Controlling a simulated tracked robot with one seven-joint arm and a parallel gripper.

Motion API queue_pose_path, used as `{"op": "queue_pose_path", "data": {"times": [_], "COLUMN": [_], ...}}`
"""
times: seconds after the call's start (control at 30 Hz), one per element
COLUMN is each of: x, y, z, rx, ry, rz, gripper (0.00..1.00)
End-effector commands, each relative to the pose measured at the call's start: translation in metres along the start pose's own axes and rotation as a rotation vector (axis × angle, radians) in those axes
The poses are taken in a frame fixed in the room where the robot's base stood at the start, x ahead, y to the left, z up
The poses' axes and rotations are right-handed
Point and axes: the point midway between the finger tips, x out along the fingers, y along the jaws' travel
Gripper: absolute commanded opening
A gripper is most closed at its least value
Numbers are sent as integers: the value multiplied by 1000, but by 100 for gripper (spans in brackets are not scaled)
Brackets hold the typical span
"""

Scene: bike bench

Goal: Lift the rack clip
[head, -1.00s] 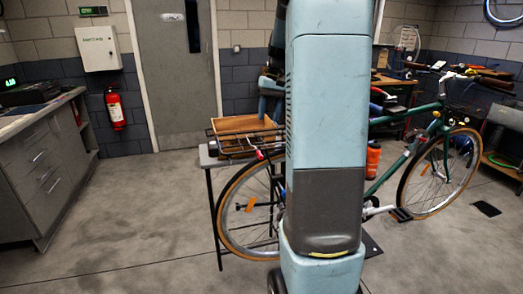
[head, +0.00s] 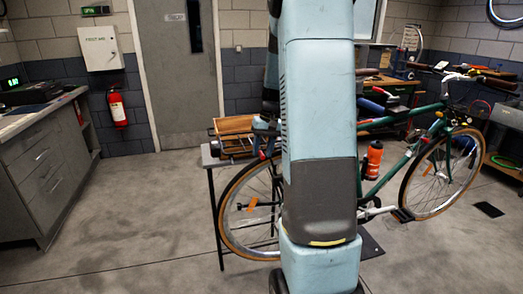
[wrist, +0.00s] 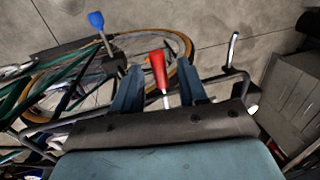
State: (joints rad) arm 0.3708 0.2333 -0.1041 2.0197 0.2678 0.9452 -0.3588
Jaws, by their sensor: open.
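In the wrist view a red piece with a pale shaft (wrist: 158,70), which looks like the rack clip, stands between the two blue-grey fingers of my gripper (wrist: 160,68). The fingers are apart, with gaps visible on both sides of the red piece. Its lower end is hidden by the gripper body. In the head view my arm covers most of the area, and the gripper is largely hidden beside the bike's rear rack.
The green bicycle (head: 434,128) stands behind my arm. Floor at left is clear.

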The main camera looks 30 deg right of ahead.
Motion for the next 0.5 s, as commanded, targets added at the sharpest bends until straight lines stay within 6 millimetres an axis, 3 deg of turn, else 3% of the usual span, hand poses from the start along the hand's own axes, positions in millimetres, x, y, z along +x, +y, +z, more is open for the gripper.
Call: {"op": "queue_pose_path", "data": {"times": [0.27,0.5], "x": [2,1], "y": [0,1], "z": [0,0], "rx": [1,1], "ry": [0,0], "rz": [0,0], "gripper": [42,21]}}
